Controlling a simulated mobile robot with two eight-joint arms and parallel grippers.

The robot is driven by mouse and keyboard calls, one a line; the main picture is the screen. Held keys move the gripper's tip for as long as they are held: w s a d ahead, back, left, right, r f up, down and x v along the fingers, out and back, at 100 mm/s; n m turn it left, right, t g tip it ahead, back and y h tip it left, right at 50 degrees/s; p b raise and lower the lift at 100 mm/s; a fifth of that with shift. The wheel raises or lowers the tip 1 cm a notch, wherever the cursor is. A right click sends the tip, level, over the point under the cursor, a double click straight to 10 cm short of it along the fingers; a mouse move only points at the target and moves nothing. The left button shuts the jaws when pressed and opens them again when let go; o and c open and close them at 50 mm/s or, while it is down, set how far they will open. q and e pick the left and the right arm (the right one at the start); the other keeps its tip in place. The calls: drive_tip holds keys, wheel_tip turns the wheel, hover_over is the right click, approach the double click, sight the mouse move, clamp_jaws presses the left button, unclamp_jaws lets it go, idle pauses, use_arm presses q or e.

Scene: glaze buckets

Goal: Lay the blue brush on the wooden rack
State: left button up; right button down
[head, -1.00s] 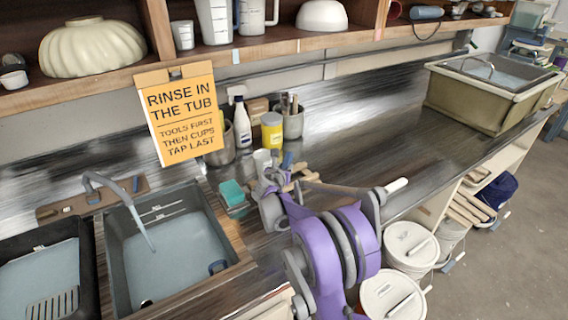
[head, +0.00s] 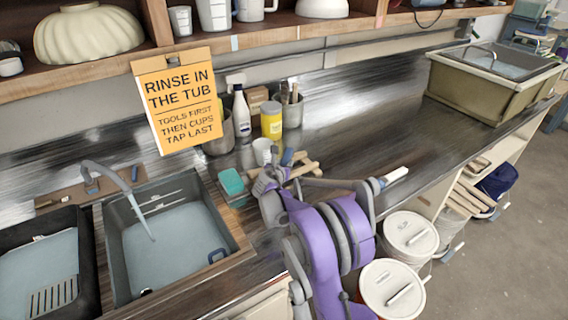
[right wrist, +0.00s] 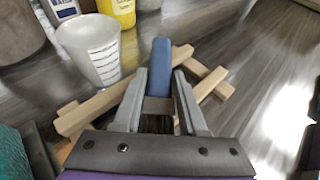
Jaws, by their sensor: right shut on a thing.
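The blue brush (right wrist: 161,65) is between the fingers of my right gripper (right wrist: 160,85), which is shut on it. In the head view the handle (head: 287,156) shows just beyond my right gripper (head: 270,178). The wooden rack (head: 304,171) is a set of crossed light bars on the counter. In the right wrist view its bars (right wrist: 98,106) pass beneath the brush and gripper. I cannot tell whether the brush touches the rack. My left gripper is not in view.
A white cup (right wrist: 90,48) stands close by the rack. A yellow jar (head: 271,120), a white bottle (head: 241,112) and grey pots stand behind. A teal sponge (head: 231,181) lies left, beside the sink tub (head: 240,236). The counter to the right (head: 370,130) is mostly clear.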

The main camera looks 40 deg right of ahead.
drive_tip(key=shift+f, duration=0.4)
drive_tip(key=shift+c, duration=1.9)
unclamp_jaws()
drive_tip(key=b+v, duration=0.1)
drive_tip(key=v, duration=1)
